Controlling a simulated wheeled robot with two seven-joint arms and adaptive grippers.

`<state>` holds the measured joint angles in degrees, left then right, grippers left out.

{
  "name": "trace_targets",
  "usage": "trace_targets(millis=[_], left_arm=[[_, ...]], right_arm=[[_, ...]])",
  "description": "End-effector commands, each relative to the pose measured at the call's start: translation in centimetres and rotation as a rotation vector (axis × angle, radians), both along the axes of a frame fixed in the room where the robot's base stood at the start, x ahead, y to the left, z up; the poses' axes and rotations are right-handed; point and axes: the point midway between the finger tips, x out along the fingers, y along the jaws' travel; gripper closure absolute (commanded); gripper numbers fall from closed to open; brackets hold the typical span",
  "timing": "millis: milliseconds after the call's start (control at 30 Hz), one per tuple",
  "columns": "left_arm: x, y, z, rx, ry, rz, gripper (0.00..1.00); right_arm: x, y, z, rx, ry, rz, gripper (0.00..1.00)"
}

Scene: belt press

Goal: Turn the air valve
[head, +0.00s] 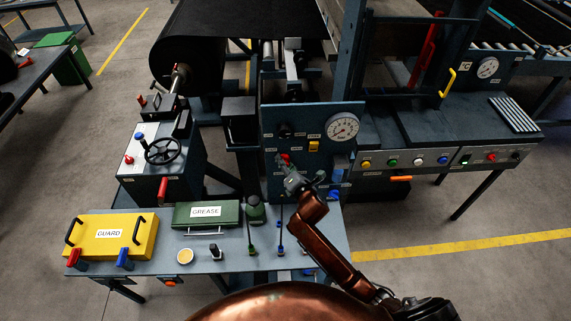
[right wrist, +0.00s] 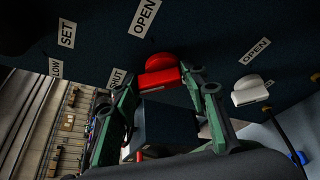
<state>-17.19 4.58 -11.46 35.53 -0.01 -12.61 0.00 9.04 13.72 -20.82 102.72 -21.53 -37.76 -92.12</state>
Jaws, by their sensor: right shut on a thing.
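A red valve handle (right wrist: 159,73) sits on the dark panel, between labels reading OPEN and SHUT. It also shows small in the head view (head: 285,158). My right gripper (right wrist: 162,86) is shut on this red handle, with a green-edged finger at either side. In the head view my right gripper (head: 287,168) reaches up to the blue panel (head: 270,131), partly covering what is below the handle. A white handle (right wrist: 251,90) with its own OPEN label is to the right in the wrist view, apart from the gripper. My left gripper is not in view.
The panel also carries a round gauge (head: 342,127) and a yellow switch (head: 314,146). The front bench (head: 165,258) holds a yellow GUARD box (head: 110,236) and a green GREASE box (head: 206,214). A black handwheel (head: 163,151) stands to the left.

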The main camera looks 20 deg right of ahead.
Motion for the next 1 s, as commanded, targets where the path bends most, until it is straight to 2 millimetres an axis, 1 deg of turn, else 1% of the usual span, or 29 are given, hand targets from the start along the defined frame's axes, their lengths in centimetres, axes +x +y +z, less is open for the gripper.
trace_targets(millis=[167, 467, 1000], left_arm=[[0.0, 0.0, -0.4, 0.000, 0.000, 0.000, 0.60], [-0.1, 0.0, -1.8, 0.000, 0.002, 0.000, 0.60], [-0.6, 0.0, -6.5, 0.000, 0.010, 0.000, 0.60]], right_arm=[[0.0, -0.1, 0.1, 0.096, -0.028, 0.002, 0.84], [0.0, -0.3, -0.2, 0.357, -0.093, 0.003, 0.84], [-0.1, -0.8, -0.7, 0.859, -0.215, 0.001, 0.84]])
